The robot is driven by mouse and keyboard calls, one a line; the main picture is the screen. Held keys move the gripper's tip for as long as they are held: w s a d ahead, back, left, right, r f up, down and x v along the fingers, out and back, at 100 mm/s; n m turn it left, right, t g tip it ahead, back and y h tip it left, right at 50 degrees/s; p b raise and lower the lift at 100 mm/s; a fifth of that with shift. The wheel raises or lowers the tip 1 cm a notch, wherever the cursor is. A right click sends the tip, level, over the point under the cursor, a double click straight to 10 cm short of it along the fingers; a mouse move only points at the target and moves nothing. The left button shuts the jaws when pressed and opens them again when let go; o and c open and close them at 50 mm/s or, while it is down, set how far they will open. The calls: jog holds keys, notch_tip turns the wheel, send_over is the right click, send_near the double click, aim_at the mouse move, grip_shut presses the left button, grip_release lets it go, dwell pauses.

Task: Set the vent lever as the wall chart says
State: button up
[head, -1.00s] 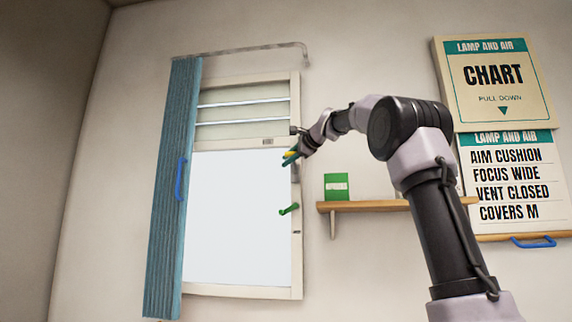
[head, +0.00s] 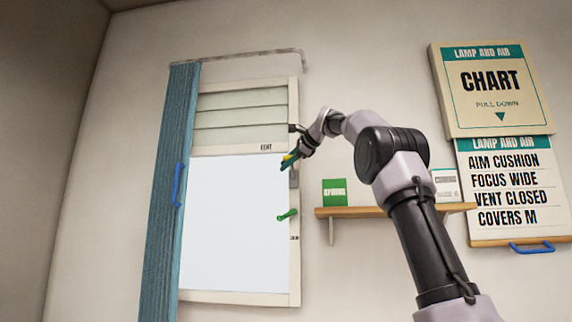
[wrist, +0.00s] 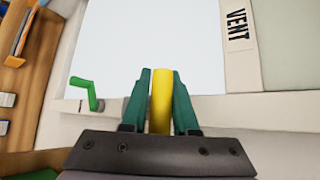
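The wall chart (head: 505,185) is pulled down and reads AIM CUSHION, FOCUS WIDE, VENT CLOSED, COVERS M. The vent (head: 240,113) at the top of the window has its slats lying flat together, with no bright gaps. The yellow vent lever (wrist: 161,100) stands between the green fingers of my gripper (wrist: 161,75), which hug it on both sides. In the head view my gripper (head: 288,161) is at the window frame's right side, below the vent, and hides most of the lever. The VENT label (wrist: 238,25) shows in the wrist view.
A green crank (head: 288,215) sits on the frame below my gripper. A shelf (head: 345,212) with a green box (head: 334,193) and a white card (head: 446,183) is to the right. A blue curtain (head: 168,200) hangs at the left.

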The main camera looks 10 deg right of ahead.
jog(key=o, duration=0.4)
jog(key=shift+w+d+r, duration=0.1)
jog(key=shift+d, duration=0.05)
jog(key=shift+c, duration=0.2)
jog(key=v, duration=1)
jog(key=shift+s+d, duration=0.2)
jog(key=shift+s, duration=0.1)
jog(key=shift+s+r, duration=0.1)
jog(key=s+f+n+g+h, duration=0.1)
jog(key=s+f+n, duration=0.3)
jog(key=s+f, duration=0.7)
jog(key=s+f+n+g+h, duration=0.1)
jog(key=s+f+n, duration=0.3)
jog(key=s+f, duration=0.7)
jog(key=s+f+n+g+h, duration=0.2)
jog(key=s+f+n, duration=0.3)
jog(key=s+f, duration=0.6)
notch_tip(320, 180, down, 11)
jog(key=shift+d+r+h, duration=0.25)
jog(key=shift+h, duration=0.15)
